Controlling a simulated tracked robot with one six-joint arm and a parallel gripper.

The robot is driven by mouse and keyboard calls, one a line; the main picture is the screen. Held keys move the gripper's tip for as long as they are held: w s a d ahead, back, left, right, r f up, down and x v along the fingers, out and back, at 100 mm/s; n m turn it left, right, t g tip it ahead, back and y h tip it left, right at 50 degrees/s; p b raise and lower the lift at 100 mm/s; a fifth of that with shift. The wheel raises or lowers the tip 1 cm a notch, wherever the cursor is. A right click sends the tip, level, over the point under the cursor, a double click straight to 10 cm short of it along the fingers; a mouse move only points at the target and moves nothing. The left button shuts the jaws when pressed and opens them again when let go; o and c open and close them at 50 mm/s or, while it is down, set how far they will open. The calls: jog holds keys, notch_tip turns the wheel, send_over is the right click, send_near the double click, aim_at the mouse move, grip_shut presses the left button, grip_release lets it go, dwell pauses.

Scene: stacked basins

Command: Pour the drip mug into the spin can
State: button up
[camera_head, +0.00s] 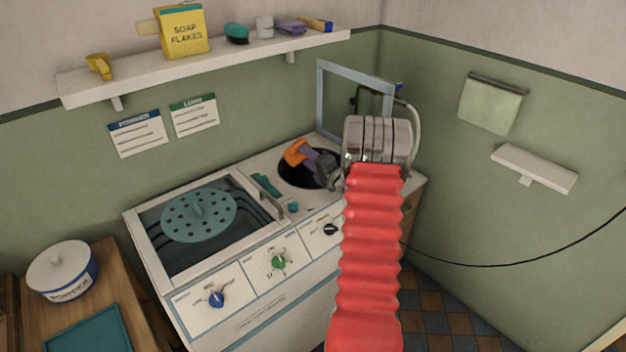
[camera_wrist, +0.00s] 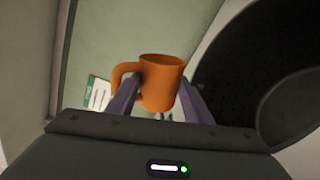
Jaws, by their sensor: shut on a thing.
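The drip mug is orange with a side handle; it shows in the head view (camera_head: 296,152) and in the wrist view (camera_wrist: 162,82). My gripper (camera_wrist: 158,92) is shut on the mug, with one finger on each side of it. In the head view, my gripper (camera_head: 303,154) is over the left part of the spin can (camera_head: 322,179), a round dark opening in the right side of the machine top. The mug looks tilted in the head view. The dark opening also shows at the right of the wrist view (camera_wrist: 285,75). The mug's contents are hidden.
A framed lid (camera_head: 325,95) stands raised behind the spin can. A wash tub with a perforated disc (camera_head: 199,216) lies to the left, with a green object (camera_head: 267,184) between. A shelf (camera_head: 215,68) with soap flakes (camera_head: 182,32) runs above.

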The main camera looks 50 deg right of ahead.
aim_at(295, 165)
jog(key=shift+a+f+n, duration=0.1)
jog(key=shift+f+n, duration=0.05)
jog(key=shift+n, duration=0.25)
